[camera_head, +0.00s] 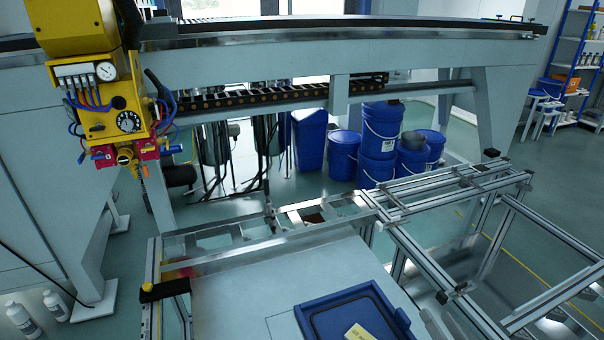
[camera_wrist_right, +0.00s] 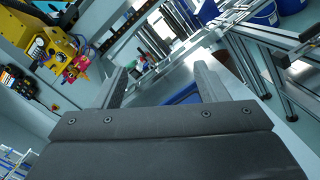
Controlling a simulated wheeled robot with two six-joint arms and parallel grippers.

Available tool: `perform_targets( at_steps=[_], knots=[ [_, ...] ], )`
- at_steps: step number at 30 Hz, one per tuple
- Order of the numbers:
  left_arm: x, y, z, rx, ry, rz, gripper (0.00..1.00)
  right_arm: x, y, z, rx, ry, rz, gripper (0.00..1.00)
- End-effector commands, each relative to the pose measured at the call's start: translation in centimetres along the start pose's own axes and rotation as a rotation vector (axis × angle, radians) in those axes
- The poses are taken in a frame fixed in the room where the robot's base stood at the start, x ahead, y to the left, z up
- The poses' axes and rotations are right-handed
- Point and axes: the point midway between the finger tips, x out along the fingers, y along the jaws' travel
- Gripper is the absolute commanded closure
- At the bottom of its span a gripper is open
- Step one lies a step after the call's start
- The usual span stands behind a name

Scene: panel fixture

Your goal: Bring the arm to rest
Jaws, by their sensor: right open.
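My right gripper (camera_wrist_right: 162,78) fills the lower middle of the right wrist view. Its two dark fingers stand wide apart, and nothing shows held between them. Beyond the fingers lie a blue object and part of the frame. I cannot make out the right gripper or its arm in the head view. My left gripper and arm show in neither view.
A pale panel (camera_head: 235,292) on an aluminium frame (camera_head: 425,262) bears a blue tray (camera_head: 310,322) with a yellow label. A yellow tool head (camera_head: 108,110) hangs from the gantry (camera_head: 300,55) at left. Blue buckets (camera_head: 380,135) stand behind. White bottles (camera_head: 22,320) stand lower left.

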Motion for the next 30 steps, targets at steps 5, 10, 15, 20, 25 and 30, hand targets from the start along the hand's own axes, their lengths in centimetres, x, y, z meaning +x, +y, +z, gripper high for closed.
perform_targets(
  at_steps=[5, 10, 15, 20, 25, 30],
  knots=[
    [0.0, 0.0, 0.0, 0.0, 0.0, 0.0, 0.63, -2.4, -2.1, 4.4, 0.426, -0.271, -0.184, 0.33],
    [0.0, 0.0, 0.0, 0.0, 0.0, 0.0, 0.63, -6.0, -5.0, 5.7, 0.845, -0.494, -0.376, 0.33],
    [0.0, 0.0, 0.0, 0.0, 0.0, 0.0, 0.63, -10.4, -7.3, 3.9, 1.251, -0.683, -0.596, 0.33],
    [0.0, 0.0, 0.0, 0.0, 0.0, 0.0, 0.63, -14.6, -7.7, 0.2, 1.599, -0.823, -0.838, 0.33],
    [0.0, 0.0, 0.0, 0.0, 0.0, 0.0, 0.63, -18.2, -6.1, -3.8, 1.859, -0.914, -1.09, 0.33],
    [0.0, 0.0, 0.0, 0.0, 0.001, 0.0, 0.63, -21.1, -3.6, -6.9, 2.019, -0.962, -1.316, 0.33]
  ],
)
